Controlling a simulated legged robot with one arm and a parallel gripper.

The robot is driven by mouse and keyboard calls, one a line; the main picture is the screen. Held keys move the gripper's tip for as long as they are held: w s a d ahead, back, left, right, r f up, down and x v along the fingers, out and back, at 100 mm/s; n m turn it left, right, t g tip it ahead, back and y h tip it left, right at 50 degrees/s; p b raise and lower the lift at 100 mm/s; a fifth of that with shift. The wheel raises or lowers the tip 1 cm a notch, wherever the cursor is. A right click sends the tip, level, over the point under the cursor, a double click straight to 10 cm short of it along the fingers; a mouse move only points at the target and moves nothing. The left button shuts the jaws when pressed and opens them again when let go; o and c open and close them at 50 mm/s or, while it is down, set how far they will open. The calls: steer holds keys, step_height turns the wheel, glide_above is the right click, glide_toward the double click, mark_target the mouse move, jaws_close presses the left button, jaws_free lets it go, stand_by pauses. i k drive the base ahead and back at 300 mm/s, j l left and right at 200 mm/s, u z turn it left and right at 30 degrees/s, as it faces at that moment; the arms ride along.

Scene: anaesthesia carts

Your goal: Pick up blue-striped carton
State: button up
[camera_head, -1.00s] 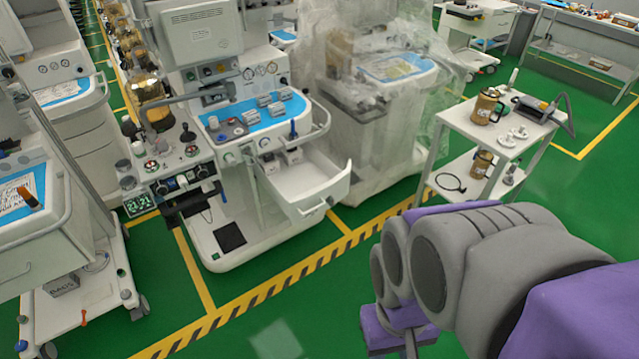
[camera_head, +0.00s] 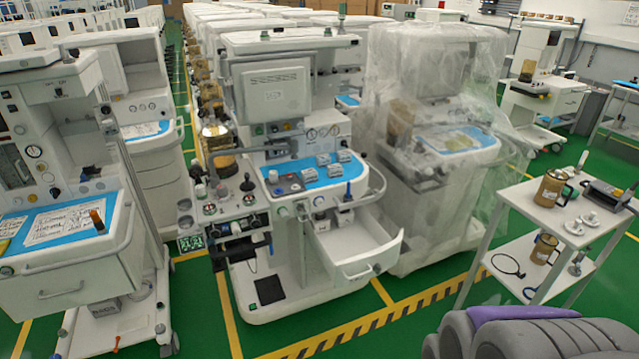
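I cannot make out a blue-striped carton in this view. On the cart's blue worktop (camera_head: 292,180) lie several small grey-white items (camera_head: 323,168), too small to identify. My gripper is not in view. Only grey and purple rounded parts of my arm show at the bottom right corner.
A plastic-covered cart (camera_head: 440,190) stands right of the middle cart. A white side table (camera_head: 528,207) holds a brown jug (camera_head: 553,188). Another cart (camera_head: 75,265) stands at left, with a box (camera_head: 106,307) on its base. Green floor (camera_head: 195,320) lies between.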

mark_target(309, 177)
steer(key=i+j, duration=0.35)
steer(key=i+j+z, duration=0.15)
steer(key=i+j, duration=0.45)
steer(key=j, duration=0.25)
steer(key=i+j+z, duration=0.15)
steer(key=i+j, duration=0.45)
steer(key=j, duration=0.25)
